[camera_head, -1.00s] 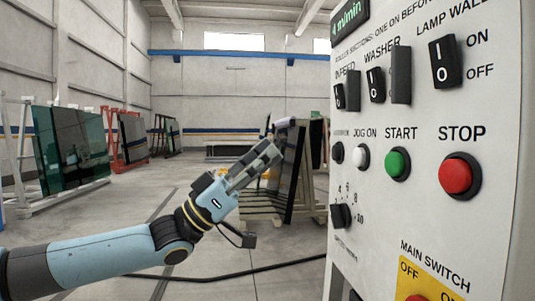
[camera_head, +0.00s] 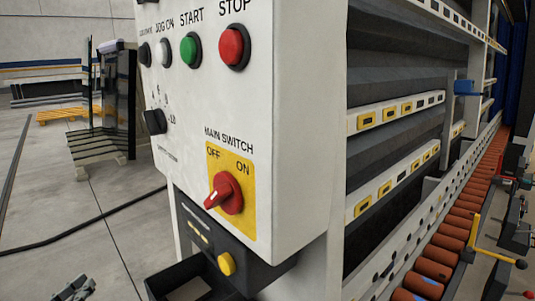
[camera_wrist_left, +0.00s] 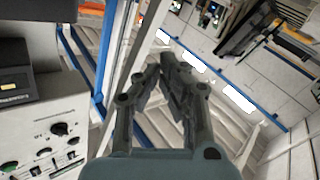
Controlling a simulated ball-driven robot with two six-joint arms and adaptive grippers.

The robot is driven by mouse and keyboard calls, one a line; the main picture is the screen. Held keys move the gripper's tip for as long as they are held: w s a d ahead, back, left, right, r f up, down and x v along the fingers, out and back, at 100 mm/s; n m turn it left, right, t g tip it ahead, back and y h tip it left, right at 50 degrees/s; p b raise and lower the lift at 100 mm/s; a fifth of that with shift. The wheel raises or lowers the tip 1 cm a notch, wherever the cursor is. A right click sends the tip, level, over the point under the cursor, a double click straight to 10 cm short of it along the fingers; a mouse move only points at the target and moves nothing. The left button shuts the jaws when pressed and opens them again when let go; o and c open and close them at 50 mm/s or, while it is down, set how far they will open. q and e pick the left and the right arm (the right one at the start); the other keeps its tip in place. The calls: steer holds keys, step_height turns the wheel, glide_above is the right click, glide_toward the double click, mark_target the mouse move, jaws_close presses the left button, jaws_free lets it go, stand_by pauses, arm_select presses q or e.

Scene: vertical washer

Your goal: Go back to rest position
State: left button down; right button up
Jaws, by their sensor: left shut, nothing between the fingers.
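My left gripper (camera_head: 75,289) shows only as a small piece at the bottom left edge of the head view, well apart from the control panel (camera_head: 300,120). In the left wrist view my left gripper (camera_wrist_left: 163,70) has its fingers together at the tips, with nothing held. The panel carries a green START button (camera_head: 189,50), a red STOP button (camera_head: 234,46) and a red MAIN SWITCH (camera_head: 226,193) on a yellow plate. In the wrist view a grey panel with knobs (camera_wrist_left: 35,110) stands left of the gripper. My right gripper is out of view.
A roller conveyor (camera_head: 445,240) and the washer's ribbed side (camera_head: 410,70) lie right of the panel. A black open box (camera_head: 190,280) sticks out below it. A black cable (camera_head: 90,222) crosses the floor. The floor at left is mostly clear.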

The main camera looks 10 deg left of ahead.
arm_select(q)
steer(key=s+d+f+g, duration=0.25)
steer(key=s+f, duration=0.25)
steer(key=f, duration=0.3)
steer(key=s+d+f+g+y, duration=0.1)
steer(key=s+f+g, duration=0.2)
steer(key=s+f, duration=0.4)
steer(key=s+d+f+g, duration=0.15)
steer(key=s+f, duration=0.25)
steer(key=f, duration=0.6)
steer(key=s+d+f+m+g, duration=0.2)
steer(key=s+f+g, duration=0.3)
steer(key=s, duration=0.8)
steer(key=s+d+f+m+g, duration=0.2)
steer(key=s+d+f+g, duration=0.2)
steer(key=s+f, duration=0.3)
steer(key=s+g+b, duration=0.1)
steer(key=s, duration=0.4)
steer(key=shift+s, duration=0.35)
steer(key=shift+w, duration=0.1)
steer(key=shift+a, duration=0.15)
